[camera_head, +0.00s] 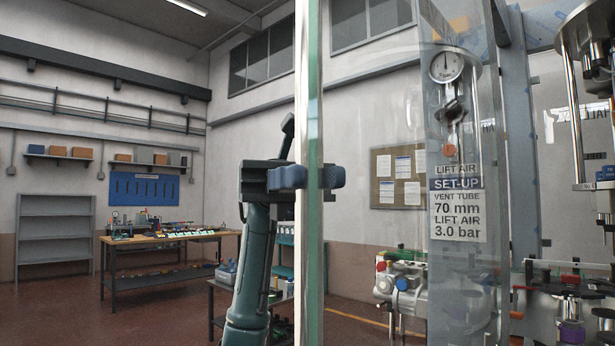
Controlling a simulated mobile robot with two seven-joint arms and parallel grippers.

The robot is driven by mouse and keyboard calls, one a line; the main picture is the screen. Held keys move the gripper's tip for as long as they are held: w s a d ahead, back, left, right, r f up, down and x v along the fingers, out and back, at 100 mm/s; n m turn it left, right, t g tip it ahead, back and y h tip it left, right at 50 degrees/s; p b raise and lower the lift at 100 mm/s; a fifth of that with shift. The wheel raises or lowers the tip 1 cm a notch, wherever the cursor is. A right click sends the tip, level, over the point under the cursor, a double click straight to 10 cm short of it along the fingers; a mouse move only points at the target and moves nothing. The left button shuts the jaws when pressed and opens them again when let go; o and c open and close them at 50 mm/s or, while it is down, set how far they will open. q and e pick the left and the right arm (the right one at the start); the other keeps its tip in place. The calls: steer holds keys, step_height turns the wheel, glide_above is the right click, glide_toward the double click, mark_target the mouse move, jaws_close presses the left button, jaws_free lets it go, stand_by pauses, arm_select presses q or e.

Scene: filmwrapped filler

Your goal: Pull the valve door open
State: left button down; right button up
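The valve door (309,90) appears as a tall clear panel seen almost edge-on, with a greenish glass edge running from top to bottom of the head view. My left gripper (313,177) is at mid-height on this edge, its arm rising from below left. One blue-grey finger pad sits on each side of the edge, and the gripper looks shut on the door. The exact contact is partly hidden by the glass. My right gripper is not in view.
Right of the door are a lift-air sign (458,205), a pressure gauge (446,66) and filler machinery (572,305). A workbench (165,240) and grey shelf (55,232) stand far left. Open floor (70,315) lies in front of them.

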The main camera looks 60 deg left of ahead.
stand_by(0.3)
arm_select(q)
steer(key=c, duration=1.2)
jaws_free()
steer(key=p+v, duration=0.1)
steer(key=v, duration=1.2)
steer(key=shift+p, duration=0.4)
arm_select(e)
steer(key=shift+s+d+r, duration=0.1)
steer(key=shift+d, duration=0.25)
arm_select(q)
steer(key=shift+a, duration=0.1)
